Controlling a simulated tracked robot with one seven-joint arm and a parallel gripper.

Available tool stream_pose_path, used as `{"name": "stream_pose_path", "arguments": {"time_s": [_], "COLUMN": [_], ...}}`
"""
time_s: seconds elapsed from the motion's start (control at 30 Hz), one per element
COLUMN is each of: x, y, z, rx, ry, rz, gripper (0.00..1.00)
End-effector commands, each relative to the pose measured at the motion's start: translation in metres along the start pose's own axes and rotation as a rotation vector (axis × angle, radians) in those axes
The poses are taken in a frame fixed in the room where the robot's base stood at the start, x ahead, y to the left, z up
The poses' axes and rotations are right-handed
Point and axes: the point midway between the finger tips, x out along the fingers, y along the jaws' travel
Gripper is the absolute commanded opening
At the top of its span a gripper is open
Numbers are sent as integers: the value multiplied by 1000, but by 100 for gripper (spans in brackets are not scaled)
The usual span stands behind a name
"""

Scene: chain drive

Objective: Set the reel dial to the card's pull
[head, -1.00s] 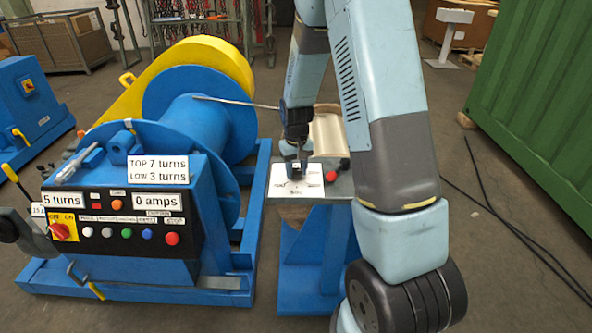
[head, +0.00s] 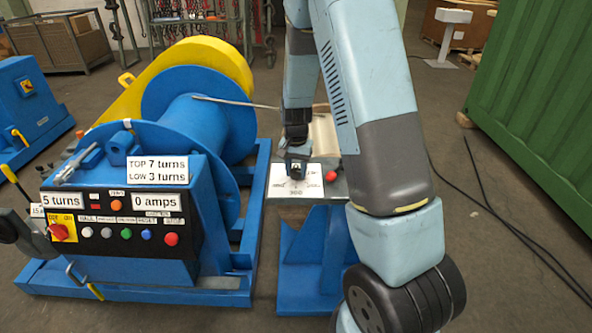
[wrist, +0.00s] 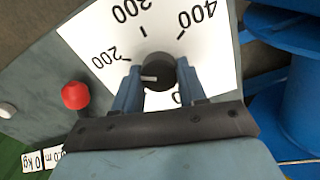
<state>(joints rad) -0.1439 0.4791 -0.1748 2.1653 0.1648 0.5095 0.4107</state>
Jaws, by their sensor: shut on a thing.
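The reel dial is a black round knob (wrist: 158,70) with a white pointer mark, on a white scale plate (wrist: 98,30) reading 200, 300 and 400. In the wrist view the mark points left, below the 200 side. My gripper (wrist: 160,80) is shut on the knob, one finger on each side. In the head view my gripper (head: 297,170) stands over the scale plate (head: 278,186) on the small stand and hides the knob. I make out no card stating a pull.
A red button (head: 331,176) sits right of the plate; it also shows in the wrist view (wrist: 75,95). The blue winch (head: 150,130) and its control panel (head: 120,222), showing 5 turns and 0 amps, stand left. A green container (head: 535,100) stands right.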

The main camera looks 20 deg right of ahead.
Motion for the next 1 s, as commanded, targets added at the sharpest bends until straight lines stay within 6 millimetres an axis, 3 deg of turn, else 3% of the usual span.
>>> {"name": "stream_pose_path", "arguments": {"time_s": [0.43,0.47,0.5,0.73,1.0], "x": [-1,-1,-1,0,-2], "y": [-2,-2,-2,-1,0], "z": [0,0,0,0,0], "rx": [9,9,9,9,9], "ry": [1,1,1,1,1], "rz": [-2,-2,-2,-1,-1], "gripper": [11,42,46,67,67]}}
